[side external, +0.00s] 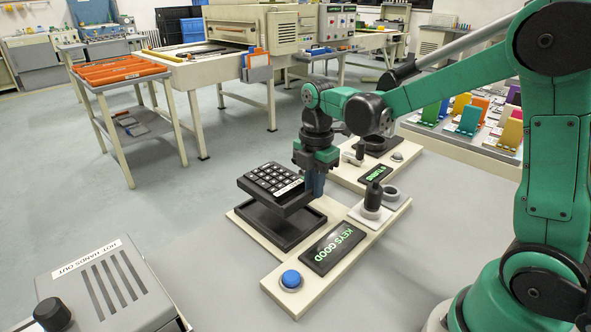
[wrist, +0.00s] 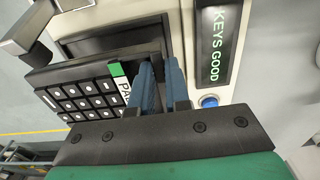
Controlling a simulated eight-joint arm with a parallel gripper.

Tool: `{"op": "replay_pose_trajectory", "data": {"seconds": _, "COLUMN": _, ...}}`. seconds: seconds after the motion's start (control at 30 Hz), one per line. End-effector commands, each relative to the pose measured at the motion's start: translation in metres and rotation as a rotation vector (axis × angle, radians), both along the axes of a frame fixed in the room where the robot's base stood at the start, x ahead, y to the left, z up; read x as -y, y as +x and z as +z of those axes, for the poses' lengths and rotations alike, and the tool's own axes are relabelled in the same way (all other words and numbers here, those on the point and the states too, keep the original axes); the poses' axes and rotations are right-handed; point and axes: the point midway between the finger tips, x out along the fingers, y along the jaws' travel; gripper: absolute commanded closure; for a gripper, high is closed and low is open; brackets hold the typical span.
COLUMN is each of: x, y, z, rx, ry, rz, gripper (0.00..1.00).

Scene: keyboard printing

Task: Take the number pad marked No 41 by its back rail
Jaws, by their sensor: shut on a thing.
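The number pad (side external: 268,178) is black with light-marked keys and a white label strip along its edge. It is raised above a black open tray (side external: 270,228), with a visible gap. In the wrist view the pad (wrist: 85,100) shows to the left of the fingers, with a green patch and a white label partly hidden by a finger. The number No 41 cannot be read.
A cream board carries the tray, a lit KEYS GOOD display (side external: 334,247) and a blue button (side external: 291,279). A grey HOT HANDS OUT box (side external: 105,290) is front left.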

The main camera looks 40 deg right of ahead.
Motion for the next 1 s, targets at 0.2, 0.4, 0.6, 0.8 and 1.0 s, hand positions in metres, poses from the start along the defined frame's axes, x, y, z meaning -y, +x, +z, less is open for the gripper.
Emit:
{"op": "replay_pose_trajectory", "data": {"seconds": 0.2, "x": 0.000, "y": 0.000, "z": 0.047, "rx": 0.000, "ry": 0.000, "rz": 0.000, "gripper": 1.00}}
{"op": "replay_pose_trajectory", "data": {"seconds": 0.4, "x": 0.000, "y": 0.000, "z": 0.090, "rx": 0.000, "ry": 0.000, "rz": 0.000, "gripper": 1.00}}
{"op": "replay_pose_trajectory", "data": {"seconds": 0.6, "x": 0.000, "y": 0.000, "z": 0.123, "rx": 0.000, "ry": 0.000, "rz": 0.000, "gripper": 1.00}}
{"op": "replay_pose_trajectory", "data": {"seconds": 0.8, "x": 0.000, "y": 0.000, "z": 0.137, "rx": 0.000, "ry": 0.000, "rz": 0.000, "gripper": 1.00}}
{"op": "replay_pose_trajectory", "data": {"seconds": 1.0, "x": 0.000, "y": 0.000, "z": 0.139, "rx": 0.000, "ry": 0.000, "rz": 0.000, "gripper": 1.00}}
